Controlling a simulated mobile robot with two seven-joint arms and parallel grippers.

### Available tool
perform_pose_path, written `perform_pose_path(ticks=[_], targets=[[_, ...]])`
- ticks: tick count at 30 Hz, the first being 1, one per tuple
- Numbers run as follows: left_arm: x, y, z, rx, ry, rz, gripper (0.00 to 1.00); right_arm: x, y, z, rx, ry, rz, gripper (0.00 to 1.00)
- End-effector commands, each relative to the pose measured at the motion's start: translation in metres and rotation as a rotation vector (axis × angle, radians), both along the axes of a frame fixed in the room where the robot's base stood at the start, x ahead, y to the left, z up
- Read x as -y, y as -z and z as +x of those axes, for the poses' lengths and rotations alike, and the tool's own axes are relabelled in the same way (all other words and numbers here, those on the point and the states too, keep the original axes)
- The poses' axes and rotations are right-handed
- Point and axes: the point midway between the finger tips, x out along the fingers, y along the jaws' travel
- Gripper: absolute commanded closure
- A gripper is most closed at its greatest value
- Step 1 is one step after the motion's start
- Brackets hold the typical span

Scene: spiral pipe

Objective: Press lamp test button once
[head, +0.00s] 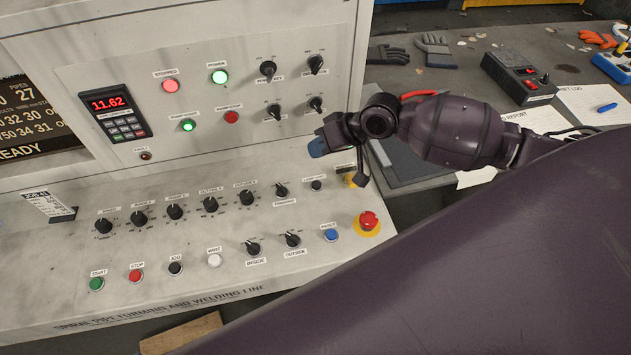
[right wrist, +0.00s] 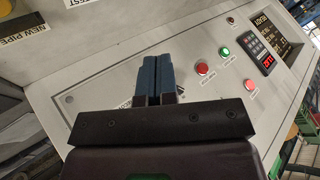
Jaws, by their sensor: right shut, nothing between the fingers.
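The small dark lamp test button (head: 316,185) sits on the sloped lower panel, right of the row of black knobs. Its label is too small to read surely. My right gripper (head: 318,147) is shut and empty, its blue fingertips above and behind that button in the head view, apparently apart from it. In the right wrist view the shut blue fingers (right wrist: 158,75) show against the pale panel. A label ending in "TEST" (right wrist: 82,2) is cut by the top edge there; I cannot make out the button itself. My left gripper is not in view.
A red emergency button (head: 368,221) on a yellow base and a blue button (head: 331,235) are close by. Several knobs (head: 175,212) line the panel. A "NEW PIPE" label (right wrist: 22,35) shows in the wrist view. A grey bench (head: 440,85) with gloves lies to the right.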

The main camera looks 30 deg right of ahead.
Motion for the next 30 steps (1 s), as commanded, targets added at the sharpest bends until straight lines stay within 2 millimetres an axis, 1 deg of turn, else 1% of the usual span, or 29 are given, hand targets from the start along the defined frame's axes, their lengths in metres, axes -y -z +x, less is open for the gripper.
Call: perform_pose_path(ticks=[5,11,15,20,24,30], targets=[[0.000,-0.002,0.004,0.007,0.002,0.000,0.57,0.000,0.001,0.000,0.001,0.000,0.000,1.00],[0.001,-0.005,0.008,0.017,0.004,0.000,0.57,0.000,0.009,0.000,0.002,-0.001,-0.001,1.00],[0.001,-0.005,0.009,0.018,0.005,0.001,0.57,0.000,0.022,0.000,0.001,0.001,-0.001,1.00],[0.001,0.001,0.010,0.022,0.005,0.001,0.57,0.000,0.042,0.000,0.001,0.001,0.000,1.00],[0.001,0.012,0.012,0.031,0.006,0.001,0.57,0.000,0.056,0.001,0.004,-0.001,-0.001,1.00],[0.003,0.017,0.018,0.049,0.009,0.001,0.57,0.000,0.075,0.000,0.001,0.000,0.000,1.00]])
